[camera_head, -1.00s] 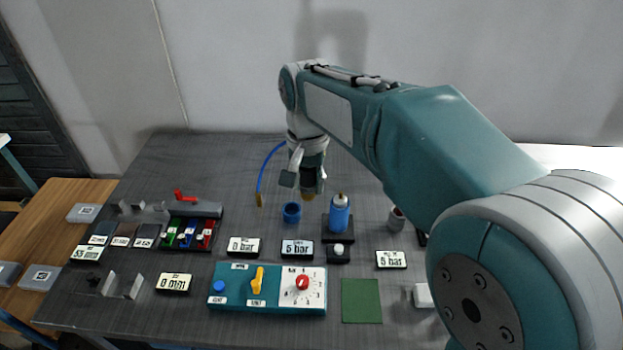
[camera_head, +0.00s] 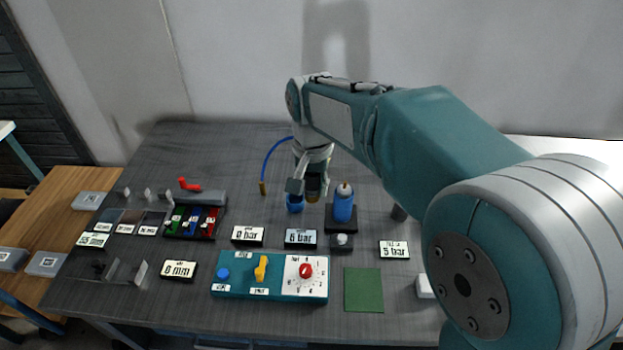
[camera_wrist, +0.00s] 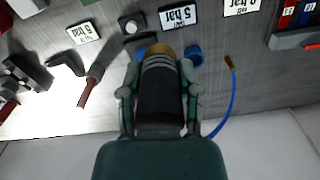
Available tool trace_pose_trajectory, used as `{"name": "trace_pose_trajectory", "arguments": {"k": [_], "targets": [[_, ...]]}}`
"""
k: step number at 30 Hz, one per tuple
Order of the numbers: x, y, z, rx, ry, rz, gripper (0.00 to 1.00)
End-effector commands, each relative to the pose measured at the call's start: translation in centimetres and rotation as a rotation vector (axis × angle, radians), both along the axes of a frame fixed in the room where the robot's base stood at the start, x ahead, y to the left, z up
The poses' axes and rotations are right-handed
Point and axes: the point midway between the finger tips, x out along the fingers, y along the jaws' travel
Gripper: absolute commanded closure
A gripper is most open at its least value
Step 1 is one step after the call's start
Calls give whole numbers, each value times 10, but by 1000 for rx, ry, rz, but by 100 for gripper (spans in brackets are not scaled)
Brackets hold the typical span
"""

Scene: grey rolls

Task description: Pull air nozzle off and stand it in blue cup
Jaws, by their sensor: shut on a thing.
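My gripper (camera_head: 312,188) is shut on the air nozzle (camera_wrist: 160,90), a dark cylinder with pale ridged bands and a brass-coloured end. In the wrist view the nozzle lies between both fingers, its brass end away from the palm. The blue cup (camera_head: 295,205) stands on the table just left of the gripper, which partly hides it. The cup also shows in the wrist view (camera_wrist: 194,54), beside the nozzle's brass end. The nozzle appears apart from the cup; its height above the table is hard to tell. A blue hose (camera_head: 272,153) with a brass end hangs free left of the gripper.
A blue bottle (camera_head: 343,207) stands on a black base close right of the cup. Label plates and a teal control panel (camera_head: 268,277) lie in front. A tray of coloured pieces (camera_head: 195,221) is left. A green mat (camera_head: 363,290) lies bare at front right.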

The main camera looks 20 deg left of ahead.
Motion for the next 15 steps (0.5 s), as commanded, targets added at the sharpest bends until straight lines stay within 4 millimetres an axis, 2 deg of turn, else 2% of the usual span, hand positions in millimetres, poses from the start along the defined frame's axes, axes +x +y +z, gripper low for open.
{"name": "trace_pose_trajectory", "arguments": {"k": [15], "targets": [[0, 0, -27, 0, 0, 0, 100]]}}
